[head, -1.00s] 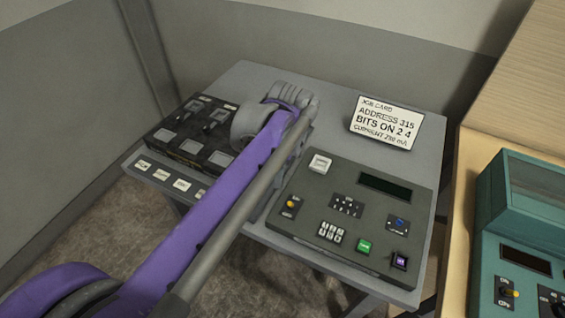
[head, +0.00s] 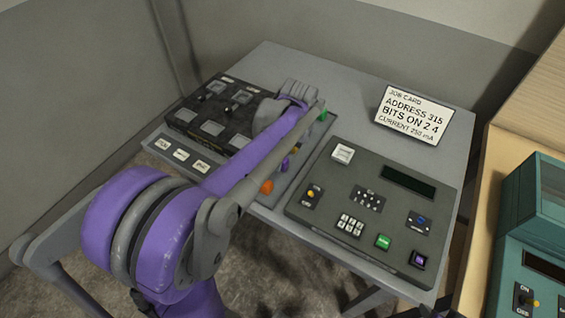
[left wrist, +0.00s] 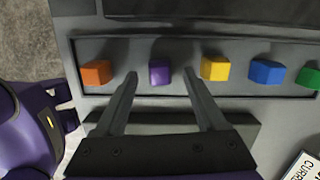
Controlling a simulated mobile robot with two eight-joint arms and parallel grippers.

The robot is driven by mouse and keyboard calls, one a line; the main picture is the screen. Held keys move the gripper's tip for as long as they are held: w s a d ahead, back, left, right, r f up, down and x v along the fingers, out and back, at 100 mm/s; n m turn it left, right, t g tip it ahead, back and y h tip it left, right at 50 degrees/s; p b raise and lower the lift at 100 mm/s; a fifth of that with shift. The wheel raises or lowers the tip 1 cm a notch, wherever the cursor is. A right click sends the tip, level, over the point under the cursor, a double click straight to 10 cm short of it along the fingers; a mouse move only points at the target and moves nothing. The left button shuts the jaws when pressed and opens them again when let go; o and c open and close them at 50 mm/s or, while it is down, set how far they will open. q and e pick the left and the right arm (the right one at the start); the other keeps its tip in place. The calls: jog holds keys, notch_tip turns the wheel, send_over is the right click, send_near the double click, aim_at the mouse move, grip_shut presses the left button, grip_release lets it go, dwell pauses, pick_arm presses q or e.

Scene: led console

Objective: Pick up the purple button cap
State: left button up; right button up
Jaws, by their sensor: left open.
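The purple button cap (left wrist: 160,72) sits in a row of coloured caps on a grey strip in the left wrist view. In the head view a small part of it (head: 285,163) shows beside my arm. My left gripper (left wrist: 160,76) is open and empty. Its two fingers appear on either side of the purple cap in the picture, with the cap between the tips. I cannot tell how far above the cap the tips are. In the head view my arm hides the fingers. My right gripper is not in view.
An orange cap (left wrist: 96,73) is left of the purple one; yellow (left wrist: 215,68), blue (left wrist: 266,73) and green (left wrist: 308,77) caps are to its right. A black switch panel (head: 210,122) and a grey console (head: 375,212) flank the strip. A job card (head: 413,115) stands behind.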

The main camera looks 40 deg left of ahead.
pick_arm(q)
jog(key=shift+f, duration=0.45)
grip_shut()
jog(key=shift+r, duration=0.1)
